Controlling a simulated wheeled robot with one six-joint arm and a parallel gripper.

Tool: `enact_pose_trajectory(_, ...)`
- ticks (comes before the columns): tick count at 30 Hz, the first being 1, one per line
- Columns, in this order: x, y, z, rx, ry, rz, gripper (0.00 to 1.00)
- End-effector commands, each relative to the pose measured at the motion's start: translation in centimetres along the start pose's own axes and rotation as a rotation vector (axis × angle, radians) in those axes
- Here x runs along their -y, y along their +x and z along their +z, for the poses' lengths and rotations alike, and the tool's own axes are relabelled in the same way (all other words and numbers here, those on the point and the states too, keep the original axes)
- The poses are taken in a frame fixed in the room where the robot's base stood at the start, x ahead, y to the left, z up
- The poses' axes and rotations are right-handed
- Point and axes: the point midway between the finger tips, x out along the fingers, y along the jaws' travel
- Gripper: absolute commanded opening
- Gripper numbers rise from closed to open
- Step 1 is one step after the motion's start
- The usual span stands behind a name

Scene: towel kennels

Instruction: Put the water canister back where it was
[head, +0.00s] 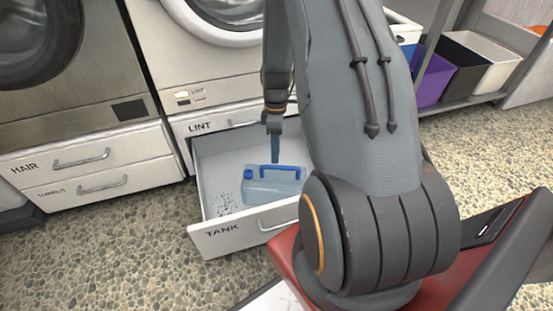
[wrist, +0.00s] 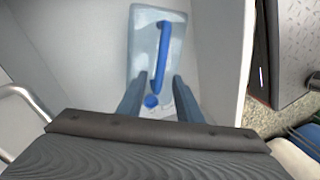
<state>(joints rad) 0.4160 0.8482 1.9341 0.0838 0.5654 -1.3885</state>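The water canister (head: 272,189) is a pale blue translucent box with a darker blue handle and a round blue cap. It sits inside the open drawer labelled TANK (head: 262,229). The wrist view also shows the canister (wrist: 147,42), inside the pale drawer walls. My gripper (head: 275,158) points down just above the handle. In the wrist view its two fingers (wrist: 158,92) are spread apart, with a gap on both sides of the blue handle and cap. I cannot tell whether a fingertip touches the canister.
Dark specks (head: 225,204) lie on the drawer floor left of the canister. Purple, black and white bins (head: 484,62) stand on a shelf at right.

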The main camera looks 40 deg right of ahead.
Motion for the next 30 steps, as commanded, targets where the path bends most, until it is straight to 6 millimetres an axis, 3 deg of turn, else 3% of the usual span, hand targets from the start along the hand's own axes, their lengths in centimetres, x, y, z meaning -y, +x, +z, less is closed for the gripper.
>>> enact_pose_trajectory(3, 0.0, -2.7, 0.0, -0.001, 0.0, 0.003, 0.32)
enact_pose_trajectory(9, 0.1, -4.9, 0.0, 0.0, 0.0, 0.0, 0.32)
enact_pose_trajectory(20, 0.2, -5.7, -0.5, 0.001, 0.001, 0.002, 0.32)
enact_pose_trajectory(23, 1.4, -7.3, -2.5, 0.002, 0.01, 0.016, 0.32)
enact_pose_trajectory(25, 3.2, -9.2, -5.0, 0.003, 0.025, 0.032, 0.32)
enact_pose_trajectory(30, 10.4, -14.4, -11.9, -0.006, 0.086, 0.073, 0.32)
